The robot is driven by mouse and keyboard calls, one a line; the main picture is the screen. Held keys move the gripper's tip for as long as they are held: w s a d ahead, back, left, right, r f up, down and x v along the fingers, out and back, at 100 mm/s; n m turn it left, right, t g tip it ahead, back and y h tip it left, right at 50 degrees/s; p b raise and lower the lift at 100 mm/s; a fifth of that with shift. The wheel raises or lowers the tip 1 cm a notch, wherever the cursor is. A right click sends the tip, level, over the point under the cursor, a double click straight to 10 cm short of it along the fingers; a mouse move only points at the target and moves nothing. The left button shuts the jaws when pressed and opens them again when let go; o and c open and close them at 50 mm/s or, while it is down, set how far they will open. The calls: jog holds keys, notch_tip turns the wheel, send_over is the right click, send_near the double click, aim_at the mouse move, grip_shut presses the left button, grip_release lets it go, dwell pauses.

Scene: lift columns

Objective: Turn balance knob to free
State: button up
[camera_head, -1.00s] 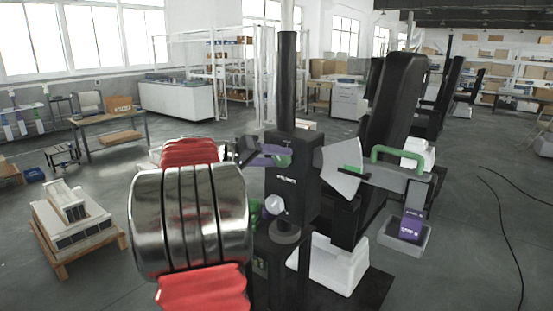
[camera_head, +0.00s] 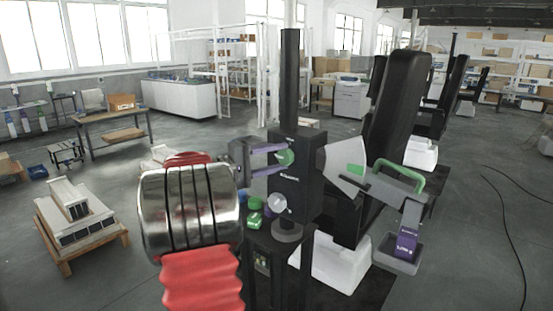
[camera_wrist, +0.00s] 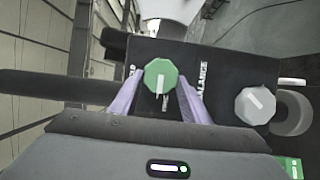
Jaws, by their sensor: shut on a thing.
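The green round knob (camera_head: 286,157) sits on the upper face of a black post unit. It also shows in the wrist view (camera_wrist: 160,75), with a white pointer mark directed toward the bottom of that picture. White lettering reading BALANCE (camera_wrist: 203,76) runs beside it. My gripper (camera_head: 277,159) has purple fingers on either side of the green knob, and it is shut on it; the fingers also show in the wrist view (camera_wrist: 160,92). Some of the lettering next to the knob is hidden by the fingers. A grey knob (camera_wrist: 255,104) with a white mark is beside the green one and clear of my fingers.
A grey beam with a green handle (camera_head: 405,171) slopes down to the right, carrying a tray with a purple block (camera_head: 405,244). A pale fan-shaped plate (camera_head: 344,166) adjoins the post. Green buttons (camera_head: 255,210) are below my gripper. A tall black padded back (camera_head: 398,105) stands behind.

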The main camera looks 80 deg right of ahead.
jog(key=shift+f, duration=0.25)
jog(key=o, duration=0.8)
jog(key=shift+o, duration=1.1)
jog(key=shift+r, duration=0.15)
jog(key=v, duration=1.4)
jog(key=shift+s+n, duration=0.1)
jog(key=shift+n, duration=0.2)
